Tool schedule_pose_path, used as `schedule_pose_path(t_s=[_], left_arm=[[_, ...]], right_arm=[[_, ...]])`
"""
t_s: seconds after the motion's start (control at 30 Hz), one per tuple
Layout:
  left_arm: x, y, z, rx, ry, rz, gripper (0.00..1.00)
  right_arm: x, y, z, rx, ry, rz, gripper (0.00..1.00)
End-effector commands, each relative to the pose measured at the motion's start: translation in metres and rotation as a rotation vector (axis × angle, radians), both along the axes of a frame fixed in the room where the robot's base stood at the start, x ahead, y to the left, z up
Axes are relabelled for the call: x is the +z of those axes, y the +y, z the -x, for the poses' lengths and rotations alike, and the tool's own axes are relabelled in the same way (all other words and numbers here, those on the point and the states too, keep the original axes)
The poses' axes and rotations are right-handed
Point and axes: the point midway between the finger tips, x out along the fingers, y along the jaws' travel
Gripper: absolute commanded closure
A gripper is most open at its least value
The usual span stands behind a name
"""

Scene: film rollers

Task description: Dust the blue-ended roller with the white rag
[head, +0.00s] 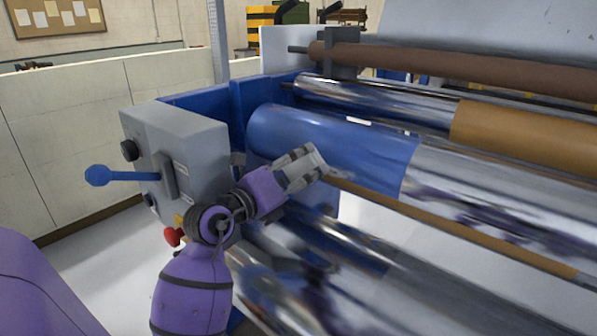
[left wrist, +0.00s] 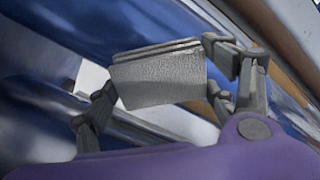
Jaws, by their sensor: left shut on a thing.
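The blue-ended roller (head: 340,140) runs from the machine's left frame toward the right. Its left end is blue and the rest is shiny chrome. My left gripper (head: 304,168) is in front of the lower side of the blue end, shut on the white rag (head: 318,158). In the left wrist view the rag (left wrist: 158,78) is a folded, pale grey-white pad between the fingers, with a blue roller surface (left wrist: 130,25) behind it. I cannot tell whether the rag touches the roller. My right gripper is not in view.
A grey control box (head: 180,150) with a blue-knobbed lever (head: 97,175) and a red button (head: 172,237) stands left of my gripper. A thin brown rod (head: 450,230) runs below the roller. More chrome rollers (head: 370,100) lie above and below. A low pale wall (head: 60,140) stands behind.

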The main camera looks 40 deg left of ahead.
Motion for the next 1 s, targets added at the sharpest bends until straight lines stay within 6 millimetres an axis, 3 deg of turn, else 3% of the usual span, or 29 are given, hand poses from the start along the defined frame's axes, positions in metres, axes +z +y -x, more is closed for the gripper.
schedule_pose_path(t_s=[1.0], left_arm=[[0.0,-0.002,-0.018,0.0,0.0,0.001,0.43]], right_arm=[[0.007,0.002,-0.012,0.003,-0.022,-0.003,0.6]])
